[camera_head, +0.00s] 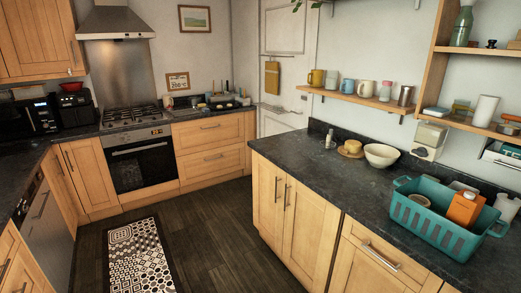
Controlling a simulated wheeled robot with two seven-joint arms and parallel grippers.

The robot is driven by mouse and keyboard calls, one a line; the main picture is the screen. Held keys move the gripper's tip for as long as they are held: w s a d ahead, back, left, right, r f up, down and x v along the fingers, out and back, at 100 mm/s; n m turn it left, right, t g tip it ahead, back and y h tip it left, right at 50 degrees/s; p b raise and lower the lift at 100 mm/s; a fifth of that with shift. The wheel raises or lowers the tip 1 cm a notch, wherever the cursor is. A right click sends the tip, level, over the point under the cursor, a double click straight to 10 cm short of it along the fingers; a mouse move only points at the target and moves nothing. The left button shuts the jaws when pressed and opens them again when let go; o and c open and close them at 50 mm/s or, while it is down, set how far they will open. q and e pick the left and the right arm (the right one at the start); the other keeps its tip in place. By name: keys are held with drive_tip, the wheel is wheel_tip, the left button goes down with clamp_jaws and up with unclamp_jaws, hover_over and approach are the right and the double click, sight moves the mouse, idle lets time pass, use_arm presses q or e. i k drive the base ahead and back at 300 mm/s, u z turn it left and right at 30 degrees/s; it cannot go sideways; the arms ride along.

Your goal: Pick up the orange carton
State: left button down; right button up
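The orange carton (465,208) has a slanted top with a small light cap. It stands tilted in the teal basket (430,230) on the dark counter at the right of the head view. Its lower part is hidden by the basket's front wall. Neither of my grippers is in view.
A grey-white cup stands right of the carton, and a cream bowl (381,155) sits farther back on the counter (330,180). A shelf with several mugs (355,95) hangs above. The dark wooden floor is clear beside the patterned rug (140,258). An oven (141,165) stands at the back left.

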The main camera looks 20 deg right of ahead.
sight(466, 206)
drive_tip(key=i, duration=1.3)
drive_tip(key=z, duration=1.5)
